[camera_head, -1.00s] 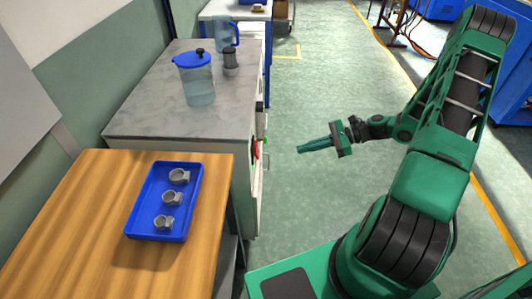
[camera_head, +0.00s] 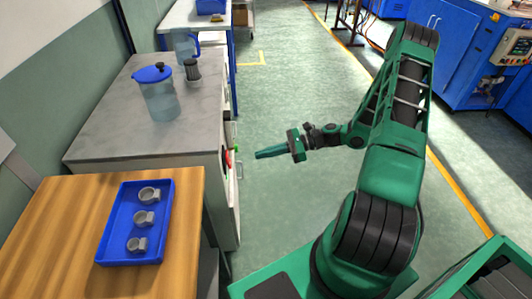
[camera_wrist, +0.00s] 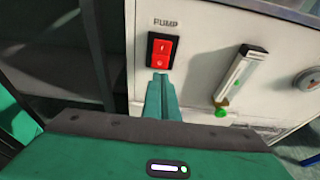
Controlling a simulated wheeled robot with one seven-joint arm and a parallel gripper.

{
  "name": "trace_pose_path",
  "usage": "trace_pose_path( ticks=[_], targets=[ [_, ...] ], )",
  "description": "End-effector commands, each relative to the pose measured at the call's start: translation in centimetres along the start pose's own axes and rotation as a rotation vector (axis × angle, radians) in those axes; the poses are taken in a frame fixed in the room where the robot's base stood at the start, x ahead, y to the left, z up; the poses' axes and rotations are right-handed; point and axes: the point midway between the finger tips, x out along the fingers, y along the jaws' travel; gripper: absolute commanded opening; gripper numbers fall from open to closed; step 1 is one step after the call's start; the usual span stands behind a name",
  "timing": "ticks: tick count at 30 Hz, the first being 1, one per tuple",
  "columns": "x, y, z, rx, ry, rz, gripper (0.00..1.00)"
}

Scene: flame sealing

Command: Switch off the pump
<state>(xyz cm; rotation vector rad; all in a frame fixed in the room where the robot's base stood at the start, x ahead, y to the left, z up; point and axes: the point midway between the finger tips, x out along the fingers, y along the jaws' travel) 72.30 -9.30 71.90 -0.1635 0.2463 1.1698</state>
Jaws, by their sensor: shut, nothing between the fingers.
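The pump switch (camera_wrist: 161,52) is a red rocker in a black frame under the label "PUMP" on a white panel, in the wrist view. My gripper (camera_wrist: 161,76) is shut and empty, its fingertips just below the switch in the picture; whether they touch it I cannot tell. In the head view my gripper (camera_head: 256,155) points left toward the cabinet front, where a red spot (camera_head: 229,158) shows at the panel. A gap of floor shows between the fingertips and the cabinet there.
A flow meter with a green knob (camera_wrist: 221,112) and a round gauge (camera_wrist: 308,79) are right of the switch. The grey-topped cabinet (camera_head: 110,120) bears a lidded blue jug (camera_head: 158,98). A wooden table (camera_head: 60,215) holds a blue tray (camera_head: 115,220) with ring-like parts.

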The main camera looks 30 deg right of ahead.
Motion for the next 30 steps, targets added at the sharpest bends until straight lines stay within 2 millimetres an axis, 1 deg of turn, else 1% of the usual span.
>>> trace_pose_path(
  ticks=[1, 6, 12, 15, 21, 30],
  targets=[
    [1.1, 0.1, 0.0, 0.001, -0.001, 0.005, 0.0],
    [4.3, 0.2, 0.0, 0.001, -0.001, 0.005, 0.0],
    [7.4, 0.1, 0.0, 0.0, 0.0, 0.003, 0.0],
    [8.5, 0.1, 0.0, 0.0, -0.001, 0.003, 0.0],
    [9.5, 0.1, 0.0, 0.0, 0.0, 0.002, 0.0],
    [9.5, 0.1, 0.0, 0.0, 0.001, 0.001, 0.0]
  ],
)
